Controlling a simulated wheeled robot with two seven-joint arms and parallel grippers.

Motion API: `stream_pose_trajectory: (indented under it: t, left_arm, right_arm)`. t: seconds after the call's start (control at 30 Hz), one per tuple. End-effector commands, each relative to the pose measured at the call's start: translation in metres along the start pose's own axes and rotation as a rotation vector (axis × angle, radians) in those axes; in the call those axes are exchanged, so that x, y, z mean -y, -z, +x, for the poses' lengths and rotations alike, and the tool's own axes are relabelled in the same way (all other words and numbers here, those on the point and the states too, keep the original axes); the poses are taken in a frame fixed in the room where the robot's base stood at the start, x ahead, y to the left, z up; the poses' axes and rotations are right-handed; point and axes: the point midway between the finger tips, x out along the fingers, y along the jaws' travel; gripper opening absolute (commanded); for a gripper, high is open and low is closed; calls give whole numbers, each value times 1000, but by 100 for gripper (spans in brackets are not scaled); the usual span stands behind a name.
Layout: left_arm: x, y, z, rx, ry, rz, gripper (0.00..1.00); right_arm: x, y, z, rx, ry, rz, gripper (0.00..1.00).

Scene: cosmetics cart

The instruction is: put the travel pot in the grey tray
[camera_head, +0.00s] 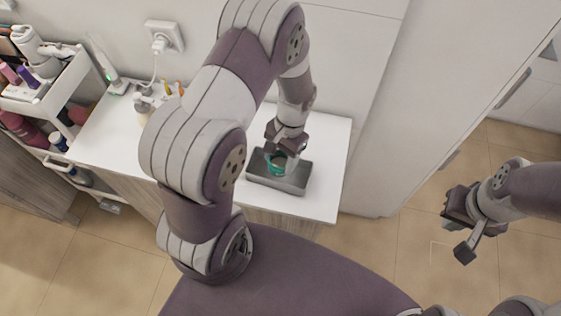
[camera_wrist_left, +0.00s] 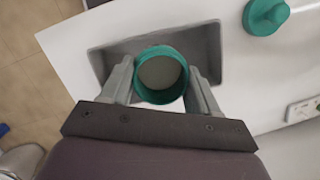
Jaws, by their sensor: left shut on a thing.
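The travel pot is a round teal pot (camera_wrist_left: 161,74) with an open top and a pale inside. My left gripper (camera_wrist_left: 160,82) is shut on it, one finger on each side. In the head view the pot (camera_head: 274,162) shows partly behind the gripper (camera_head: 281,152), over the grey tray. The grey tray (camera_head: 300,185) is a shallow rectangular box on the white tabletop; in the left wrist view its far wall and corner (camera_wrist_left: 207,45) show behind the pot. Whether the pot touches the tray floor I cannot tell. My right gripper (camera_head: 456,228) is open and empty, out over the floor.
A teal knobbed piece (camera_wrist_left: 266,16) lies on the white tabletop (camera_head: 325,150) beside the tray. A charging stand (camera_head: 117,85) and small bottles stand on the left of the top. A white cart (camera_head: 45,100) with cosmetics is further left. A tall cabinet (camera_head: 450,70) stands right.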

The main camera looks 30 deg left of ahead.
Motion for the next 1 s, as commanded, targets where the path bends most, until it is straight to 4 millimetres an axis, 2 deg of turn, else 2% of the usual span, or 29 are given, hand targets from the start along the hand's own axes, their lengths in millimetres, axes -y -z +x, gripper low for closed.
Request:
stream_pose_trajectory:
  t: [0.07,0.3,0.67,0.7,0.73,0.77,1.0]
  left_arm:
    - [2,2,4,3,0,1,24]
    - [2,12,38,2,0,2,24]
    - [2,14,44,0,0,2,24]
    - [2,14,43,0,0,2,70]
    - [2,13,43,0,0,1,80]
    - [2,13,43,0,0,1,86]
    - [2,13,43,0,0,2,86]
  right_arm:
    - [0,0,-3,0,0,0,0]
    - [0,1,-12,0,0,0,0]
    - [0,1,-8,0,0,0,0]
    - [0,1,-8,0,0,0,0]
    - [0,1,-9,0,0,0,0]
    - [0,1,-9,0,0,0,0]
    - [0,1,-9,0,0,0,0]
